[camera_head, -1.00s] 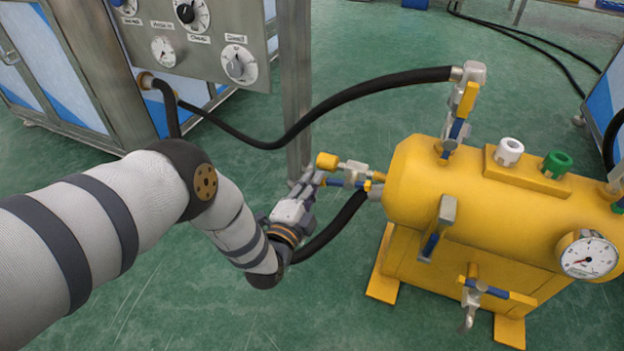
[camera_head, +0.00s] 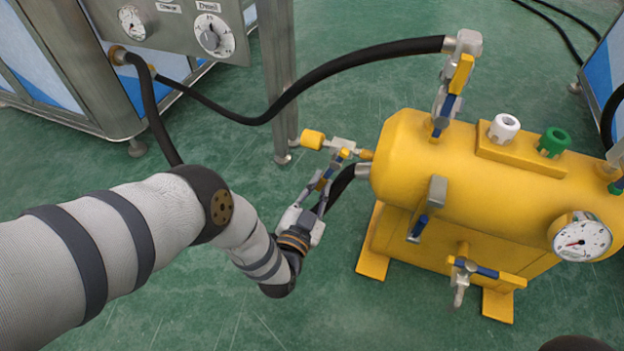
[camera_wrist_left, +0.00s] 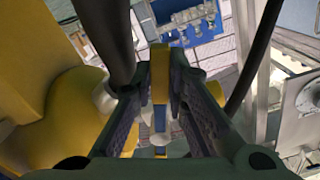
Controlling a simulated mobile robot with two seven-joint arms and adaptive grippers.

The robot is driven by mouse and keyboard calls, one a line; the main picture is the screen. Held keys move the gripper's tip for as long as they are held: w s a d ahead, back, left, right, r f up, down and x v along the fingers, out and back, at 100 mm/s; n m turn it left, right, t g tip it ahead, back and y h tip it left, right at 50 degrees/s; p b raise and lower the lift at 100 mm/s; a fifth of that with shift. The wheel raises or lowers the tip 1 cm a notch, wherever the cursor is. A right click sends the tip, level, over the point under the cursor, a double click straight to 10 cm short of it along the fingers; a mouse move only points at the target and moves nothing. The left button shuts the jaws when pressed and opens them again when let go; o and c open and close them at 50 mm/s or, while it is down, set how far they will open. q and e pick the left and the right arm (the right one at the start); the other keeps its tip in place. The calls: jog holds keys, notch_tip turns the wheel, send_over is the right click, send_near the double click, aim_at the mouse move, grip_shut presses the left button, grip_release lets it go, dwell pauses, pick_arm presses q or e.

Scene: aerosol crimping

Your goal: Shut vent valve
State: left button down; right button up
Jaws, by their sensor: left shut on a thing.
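The valve my left gripper works on, which I take as the vent valve (camera_head: 343,144), sits on a short pipe at the left end of the yellow tank (camera_head: 460,170). A yellow plug-like end piece (camera_head: 312,139) is on its outer side. Its blue and yellow lever (camera_head: 329,174) points down and toward me, across the pipe line. My left gripper (camera_head: 322,188) is shut on the lever. In the left wrist view the lever (camera_wrist_left: 160,72) runs between the two fingers (camera_wrist_left: 160,100). The fingers hide part of it. My right gripper is not in view.
A black hose (camera_head: 330,70) arches from the steel cabinet to the tank's top valve (camera_head: 452,85). Another hose (camera_head: 340,185) passes close behind my left gripper. A steel post (camera_head: 278,70) stands behind. A front valve (camera_head: 473,270) and gauge (camera_head: 582,240) stick out of the tank.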

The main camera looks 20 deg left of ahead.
pick_arm(q)
jog(key=shift+d+f+n, duration=0.15)
jog(key=shift+d+n, duration=0.6)
jog(key=shift+n, duration=0.3)
jog(key=shift+d+f+n, duration=0.15)
jog(key=shift+d+n, duration=0.6)
jog(key=shift+n, duration=0.3)
jog(key=shift+s+d, duration=0.1)
jog(key=c, duration=1.6)
grip_release()
jog(key=s, duration=1.2)
jog(key=shift+a, duration=0.2)
jog(key=shift+r, duration=0.1)
